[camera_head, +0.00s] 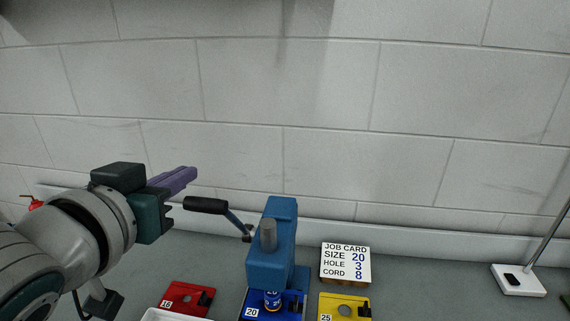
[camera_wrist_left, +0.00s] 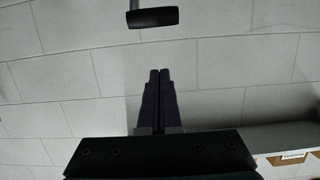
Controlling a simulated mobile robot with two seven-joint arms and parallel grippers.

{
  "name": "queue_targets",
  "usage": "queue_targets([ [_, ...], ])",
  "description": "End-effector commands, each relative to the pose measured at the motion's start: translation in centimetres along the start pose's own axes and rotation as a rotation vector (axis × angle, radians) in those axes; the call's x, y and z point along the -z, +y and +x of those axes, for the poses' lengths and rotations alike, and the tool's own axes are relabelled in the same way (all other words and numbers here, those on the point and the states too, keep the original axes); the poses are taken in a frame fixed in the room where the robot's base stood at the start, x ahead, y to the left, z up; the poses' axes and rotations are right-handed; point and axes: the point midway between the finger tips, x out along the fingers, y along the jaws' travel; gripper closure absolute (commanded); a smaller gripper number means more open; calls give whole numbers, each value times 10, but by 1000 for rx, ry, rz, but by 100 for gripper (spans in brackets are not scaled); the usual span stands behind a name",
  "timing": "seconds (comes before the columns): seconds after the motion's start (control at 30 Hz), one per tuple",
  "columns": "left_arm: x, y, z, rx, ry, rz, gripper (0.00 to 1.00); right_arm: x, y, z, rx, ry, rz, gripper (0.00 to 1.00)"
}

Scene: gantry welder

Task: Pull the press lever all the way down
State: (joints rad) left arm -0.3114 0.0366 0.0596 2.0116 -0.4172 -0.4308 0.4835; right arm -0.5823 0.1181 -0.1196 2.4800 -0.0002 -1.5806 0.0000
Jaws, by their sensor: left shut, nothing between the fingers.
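The blue press (camera_head: 281,245) stands on the bench at the lower middle of the head view. Its lever (camera_head: 236,222) slants up to the left and ends in a black grip (camera_head: 205,205). The black grip also shows at the top of the left wrist view (camera_wrist_left: 153,17), apart from the fingertips. My left gripper (camera_head: 190,172) has purple fingers, which are shut and empty. In the head view they appear above and to the left of the grip. The closed fingers also show in the left wrist view (camera_wrist_left: 159,75). My right gripper is not in view.
A job card (camera_head: 345,262) stands right of the press. A red block marked 16 (camera_head: 184,298), a blue block marked 20 (camera_head: 291,303) and a yellow block marked 25 (camera_head: 344,308) lie in front. A white lamp base (camera_head: 517,281) is at right. The wall is behind.

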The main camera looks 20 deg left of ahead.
Motion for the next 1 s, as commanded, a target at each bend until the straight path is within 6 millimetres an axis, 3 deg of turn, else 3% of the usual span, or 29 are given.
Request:
queue_targets([
  [0.2,2,0,45,1,1,3,100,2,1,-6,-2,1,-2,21],
  [0.33,-1,0,64,1,-2,0,100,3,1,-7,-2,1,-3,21],
  [0.43,-20,0,55,1,-6,-2,100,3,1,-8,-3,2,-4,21],
  [0.6,-34,0,50,1,-1,0,100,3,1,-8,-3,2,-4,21],
  [1.0,-38,0,48,0,0,0,100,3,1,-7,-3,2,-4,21],
])
